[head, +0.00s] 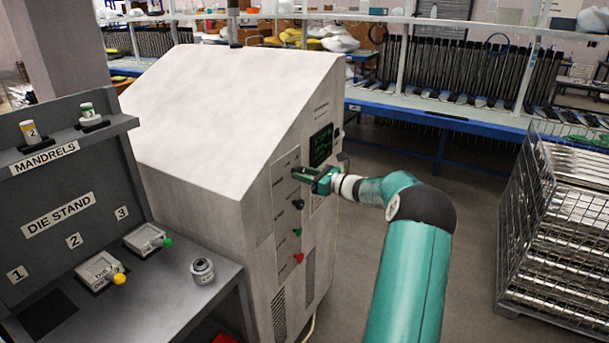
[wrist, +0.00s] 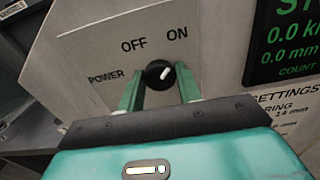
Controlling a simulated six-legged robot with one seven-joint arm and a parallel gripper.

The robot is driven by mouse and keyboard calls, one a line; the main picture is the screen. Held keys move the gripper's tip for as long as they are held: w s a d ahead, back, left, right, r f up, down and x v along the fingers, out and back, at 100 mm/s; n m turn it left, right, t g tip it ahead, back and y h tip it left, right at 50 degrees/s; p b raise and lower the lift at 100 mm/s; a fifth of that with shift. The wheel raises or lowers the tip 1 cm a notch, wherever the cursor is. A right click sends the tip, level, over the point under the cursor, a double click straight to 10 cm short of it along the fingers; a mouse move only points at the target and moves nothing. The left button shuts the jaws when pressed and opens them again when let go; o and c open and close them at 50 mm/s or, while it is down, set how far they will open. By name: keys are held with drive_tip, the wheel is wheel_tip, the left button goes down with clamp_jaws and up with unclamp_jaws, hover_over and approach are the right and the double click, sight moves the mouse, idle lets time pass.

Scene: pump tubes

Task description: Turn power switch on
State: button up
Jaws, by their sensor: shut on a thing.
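The power switch (wrist: 158,74) is a round black knob with a white mark, on a pale panel labelled POWER, OFF and ON. In the wrist view the white mark slants to the upper right, leaning to the ON side. My gripper (wrist: 159,84) has one green finger on each side of the knob and is shut on it. In the head view my gripper (head: 302,174) is at the upper part of the control panel on the machine's side face. The knob is largely hidden there by the fingers.
Below my gripper the panel has a black knob (head: 298,204), a green button (head: 297,232) and a red button (head: 298,258). A dark screen with green text (head: 321,145) is above right. A die stand (head: 60,215) is left, and a wire crate of tubes (head: 555,220) right.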

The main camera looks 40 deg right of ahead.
idle(0.3)
drive_tip(key=o, duration=0.9)
drive_tip(key=shift+o, duration=0.2)
drive_tip(key=shift+s, duration=0.1)
drive_tip(key=v, duration=1.3)
drive_tip(key=shift+s, duration=0.3)
drive_tip(key=shift+d, duration=0.1)
